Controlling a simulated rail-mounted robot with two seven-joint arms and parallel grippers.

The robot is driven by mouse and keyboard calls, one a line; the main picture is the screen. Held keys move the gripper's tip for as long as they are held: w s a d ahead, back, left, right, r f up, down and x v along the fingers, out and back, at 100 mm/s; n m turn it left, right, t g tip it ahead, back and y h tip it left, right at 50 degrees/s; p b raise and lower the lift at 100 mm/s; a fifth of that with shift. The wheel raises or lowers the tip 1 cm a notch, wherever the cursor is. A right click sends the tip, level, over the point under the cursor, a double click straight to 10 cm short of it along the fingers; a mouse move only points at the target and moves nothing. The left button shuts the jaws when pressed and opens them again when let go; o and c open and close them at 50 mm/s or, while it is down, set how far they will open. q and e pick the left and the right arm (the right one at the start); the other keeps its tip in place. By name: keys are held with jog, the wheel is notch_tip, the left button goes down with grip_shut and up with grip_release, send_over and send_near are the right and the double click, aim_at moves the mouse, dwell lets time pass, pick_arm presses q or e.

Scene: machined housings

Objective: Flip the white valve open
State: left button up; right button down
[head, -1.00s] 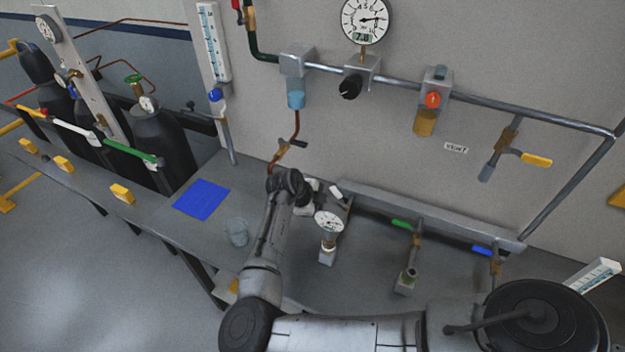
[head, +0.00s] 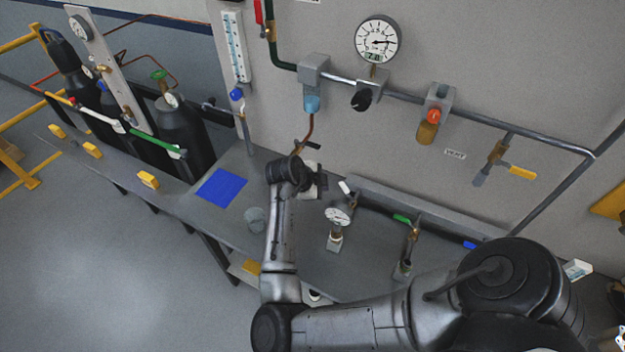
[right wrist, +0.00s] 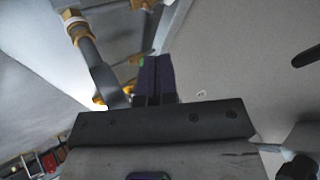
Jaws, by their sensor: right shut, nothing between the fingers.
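A small white valve handle (head: 346,187) shows at the left end of the bench manifold, beside the pressure gauge (head: 338,216). Its valve body is largely hidden, and I cannot tell its exact angle. My right gripper (head: 316,182) is just left of this handle in the head view, apart from it in the picture. In the right wrist view its dark fingers (right wrist: 154,78) are together and empty. A grey bar with a brass fitting (right wrist: 77,27) passes left of the fingers. My left gripper is in neither current view.
Green (head: 402,219) and blue (head: 470,245) handles sit farther right on the manifold. A glass beaker (head: 255,219) and a blue mat (head: 221,187) are left of my right arm. Another white handle (head: 98,123) is on the gas cylinder side. Wall piping runs above.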

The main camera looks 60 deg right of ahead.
jog(key=s+a+r+n+t+h+p, duration=0.25)
jog(key=r+n+t+p, duration=0.35)
jog(key=r+n+p, duration=0.6)
jog(key=a+n+t+y+p, duration=0.2)
jog(key=a+n, duration=0.6)
jog(key=n, duration=0.1)
jog(key=shift+s+f+p, duration=0.25)
jog(key=shift+s+p, duration=0.15)
jog(key=shift+s, duration=0.05)
jog(key=shift+y, duration=0.25)
